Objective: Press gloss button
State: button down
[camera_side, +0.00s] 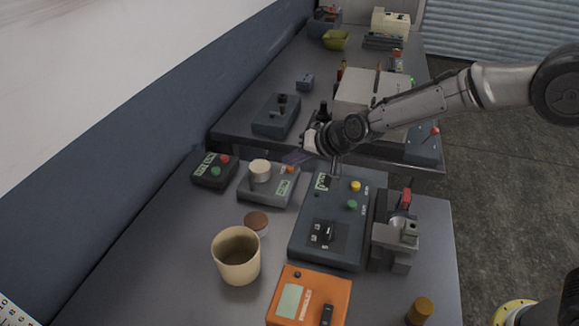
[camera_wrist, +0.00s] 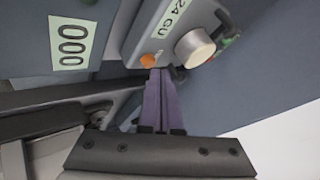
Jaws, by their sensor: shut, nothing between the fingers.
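A grey box (camera_side: 268,187) with a round cream knob (camera_side: 260,171) and a small orange button (camera_side: 290,170) stands in the middle of the near table. In the wrist view its label reads "24 GU" (camera_wrist: 171,18), beside the orange button (camera_wrist: 147,60) and the knob (camera_wrist: 195,48). My gripper (camera_side: 296,161) is shut and empty, just above the back edge of this box. In the wrist view its purple fingers (camera_wrist: 160,73) end close beside the orange button. I cannot tell whether they touch the box.
A large dark panel (camera_side: 327,220) with yellow and green buttons stands to the right; its display reads "000" (camera_wrist: 69,43). A dark box (camera_side: 214,171) with red and green buttons is left. A beige cup (camera_side: 237,258), an orange device (camera_side: 309,298) and a grey clamp (camera_side: 395,240) stand nearer.

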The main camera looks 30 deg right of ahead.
aim_at(293, 174)
jog(key=shift+f, duration=0.6)
dwell(0.7)
jog(key=shift+r, duration=0.95)
jog(key=shift+r, duration=2.55)
